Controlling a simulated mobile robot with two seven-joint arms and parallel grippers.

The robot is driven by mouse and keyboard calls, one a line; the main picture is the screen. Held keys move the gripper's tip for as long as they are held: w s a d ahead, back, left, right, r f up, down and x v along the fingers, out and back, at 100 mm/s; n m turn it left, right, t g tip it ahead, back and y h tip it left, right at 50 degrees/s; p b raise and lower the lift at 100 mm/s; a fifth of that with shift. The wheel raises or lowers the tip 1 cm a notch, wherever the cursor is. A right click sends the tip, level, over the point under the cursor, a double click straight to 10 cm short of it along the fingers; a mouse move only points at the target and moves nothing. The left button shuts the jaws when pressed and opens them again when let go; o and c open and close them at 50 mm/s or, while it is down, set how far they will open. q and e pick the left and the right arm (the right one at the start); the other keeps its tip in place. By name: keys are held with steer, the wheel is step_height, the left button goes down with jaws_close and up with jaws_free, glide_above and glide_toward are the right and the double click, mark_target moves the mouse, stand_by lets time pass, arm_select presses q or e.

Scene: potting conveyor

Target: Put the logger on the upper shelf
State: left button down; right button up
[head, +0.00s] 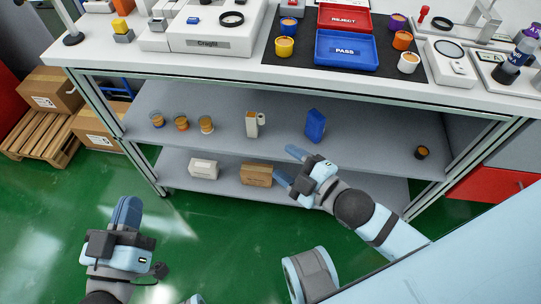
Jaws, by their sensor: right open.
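The bench has an upper shelf (275,128) and a lower shelf (345,187) below its worktop. I cannot tell for sure which item is the logger. On the upper shelf stand a white-and-tan upright item (251,125) with a small pale cylinder beside it, and a blue upright block (315,125). On the lower shelf lie a white box (204,169) and a brown box (257,175). My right gripper (288,166) is open and empty in front of the shelves, right of the brown box. My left gripper (127,211) is over the green floor, its fingers overlapping in view.
Three small jars (181,123) stand left on the upper shelf and a dark cup (421,152) stands at its right. The worktop holds a blue PASS tray (347,50), a red REJECT tray (344,18), cups and instruments. Cardboard boxes (52,90) sit on a pallet at left.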

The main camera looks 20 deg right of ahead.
steer(key=s+a+r+m+t+y, duration=0.1)
steer(key=s+a+r+m, duration=0.1)
steer(key=a+r+m, duration=0.3)
step_height(320, 180, up, 4)
steer(key=m, duration=0.7)
steer(key=shift+s+a+f+t, duration=0.15)
steer(key=shift+s+a+t, duration=0.1)
steer(key=shift+s+t, duration=0.1)
arm_select(q)
steer(key=shift+r, duration=0.15)
steer(key=s+a+r+g+y+p, duration=0.4)
steer(key=a+r+g+y+p, duration=0.1)
steer(key=p, duration=3.1)
steer(key=shift+a+r+g, duration=0.6)
steer(key=shift+a+r, duration=0.35)
steer(key=shift+a, duration=0.15)
arm_select(e)
steer(key=s+d+r+g+h, duration=0.4)
steer(key=d+r+g+h, duration=0.1)
steer(key=d+r+g, duration=0.1)
steer(key=shift+d+r, duration=0.5)
steer(key=shift+d, duration=0.1)
